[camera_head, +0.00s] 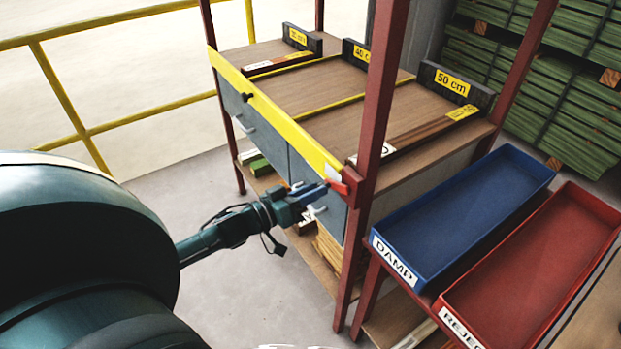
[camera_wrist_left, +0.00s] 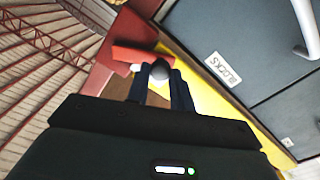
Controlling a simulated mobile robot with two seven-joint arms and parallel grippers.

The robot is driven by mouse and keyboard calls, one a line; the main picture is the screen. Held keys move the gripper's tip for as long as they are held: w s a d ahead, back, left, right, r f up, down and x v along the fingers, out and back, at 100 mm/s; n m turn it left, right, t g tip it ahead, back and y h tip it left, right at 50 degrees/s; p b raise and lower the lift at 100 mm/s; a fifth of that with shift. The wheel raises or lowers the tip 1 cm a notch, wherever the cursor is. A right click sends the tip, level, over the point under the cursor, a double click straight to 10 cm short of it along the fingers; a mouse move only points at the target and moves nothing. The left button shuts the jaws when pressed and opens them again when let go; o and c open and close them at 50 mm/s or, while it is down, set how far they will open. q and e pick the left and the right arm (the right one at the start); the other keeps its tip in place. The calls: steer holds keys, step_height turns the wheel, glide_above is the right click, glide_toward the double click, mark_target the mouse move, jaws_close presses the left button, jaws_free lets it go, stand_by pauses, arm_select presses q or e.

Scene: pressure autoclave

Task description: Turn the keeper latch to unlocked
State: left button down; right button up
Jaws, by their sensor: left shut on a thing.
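The keeper latch (camera_head: 338,187) is a small red lever on the front red post, at the near end of the yellow bar (camera_head: 270,110). In the left wrist view the red latch (camera_wrist_left: 130,56) has a round grey knob (camera_wrist_left: 160,71) at the fingertips. My left gripper (camera_head: 322,189) reaches in from the left and is shut on the latch's knob. In the left wrist view its two dark fingers (camera_wrist_left: 161,84) stand on either side of the knob, partly hiding it. My right gripper is not in view.
Behind the yellow bar is a wooden-topped rack with length signs, the nearest reading 50 cm (camera_head: 452,82). Grey drawers (camera_head: 263,130) are below. A blue DAMP tray (camera_head: 470,215) and a red reject tray (camera_head: 530,265) stand at right. Floor is clear at left.

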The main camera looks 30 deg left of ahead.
arm_select(q)
steer(key=shift+s+d+f+n+p, duration=0.35)
steer(key=shift+d+f+n, duration=0.3)
steer(key=shift+n, duration=1.45)
steer(key=shift+s+d+f+n+p, duration=0.25)
steer(key=shift+d+f+n+p, duration=0.4)
steer(key=shift+n, duration=1.45)
steer(key=shift+s+d+f+n+p, duration=0.1)
steer(key=shift+s+d+f+n, duration=0.25)
steer(key=shift+d+n, duration=1.15)
steer(key=shift+a+n, duration=0.55)
steer(key=shift+n, duration=0.25)
steer(key=c, duration=1.2)
jaws_free()
steer(key=shift+c, duration=0.2)
steer(key=v, duration=1.3)
